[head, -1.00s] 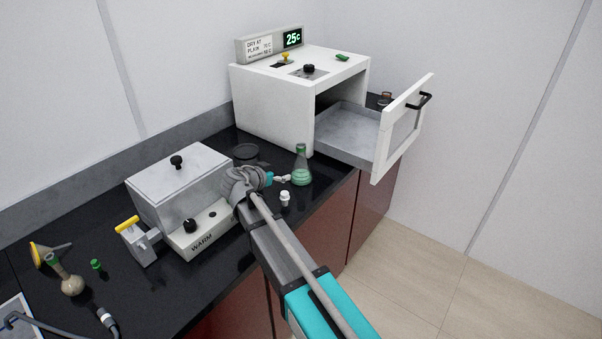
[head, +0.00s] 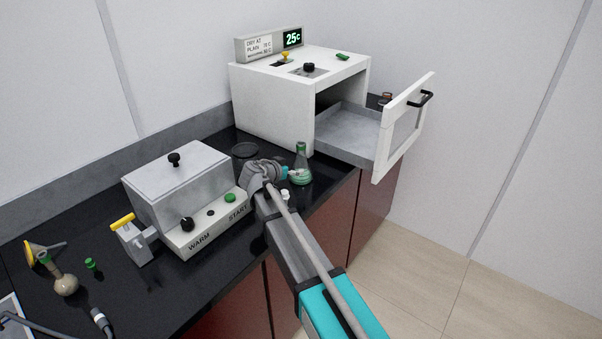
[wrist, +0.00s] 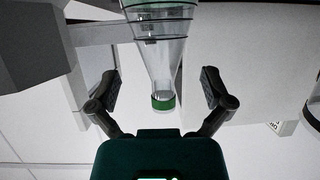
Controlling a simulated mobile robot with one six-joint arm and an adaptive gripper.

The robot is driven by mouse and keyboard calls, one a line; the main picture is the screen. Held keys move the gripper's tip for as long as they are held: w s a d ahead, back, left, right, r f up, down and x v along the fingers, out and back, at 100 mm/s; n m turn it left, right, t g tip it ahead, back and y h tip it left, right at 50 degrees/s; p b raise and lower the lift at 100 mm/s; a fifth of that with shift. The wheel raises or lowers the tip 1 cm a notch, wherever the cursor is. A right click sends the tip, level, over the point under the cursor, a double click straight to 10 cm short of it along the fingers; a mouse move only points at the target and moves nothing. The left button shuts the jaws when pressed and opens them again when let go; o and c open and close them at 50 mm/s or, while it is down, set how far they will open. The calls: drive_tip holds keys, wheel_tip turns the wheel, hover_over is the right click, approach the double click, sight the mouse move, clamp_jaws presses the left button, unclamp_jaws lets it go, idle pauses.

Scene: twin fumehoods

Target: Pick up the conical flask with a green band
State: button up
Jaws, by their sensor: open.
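The conical flask (head: 301,166) stands upright on the black bench in front of the drying oven. It is clear glass with green near its mouth and green in its lower part. In the wrist view the flask (wrist: 163,65) appears upside down, its green-banded neck end between the two spread fingers. My gripper (head: 292,174) is at the flask's left side in the head view. In the wrist view my gripper (wrist: 160,88) is open, with a gap between each finger and the glass. Part of the flask's lower left is hidden by the gripper in the head view.
The white oven (head: 275,108) stands behind, its drawer (head: 350,132) pulled out to the right of the flask. A grey warming box (head: 180,190) is left of my arm. A small white-topped item (head: 285,194) sits close to my gripper, partly hidden. A round-bottomed flask (head: 66,284) is far left.

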sight(297, 164)
drive_tip(key=shift+w+d+f, duration=0.2)
drive_tip(key=shift+w+d, duration=0.05)
drive_tip(key=shift+w, duration=0.15)
drive_tip(key=shift+w, duration=0.1)
drive_tip(key=shift+r+b+x, duration=0.15)
drive_tip(key=shift+b+x, duration=0.25)
drive_tip(key=shift+x, duration=0.85)
drive_tip(key=shift+r+b+x, duration=0.15)
drive_tip(key=shift+b+x, duration=0.25)
drive_tip(key=shift+x, duration=0.85)
drive_tip(key=shift+w, duration=0.1)
drive_tip(key=c, duration=1.1)
drive_tip(key=shift+o, duration=0.2)
drive_tip(key=shift+r, duration=0.1)
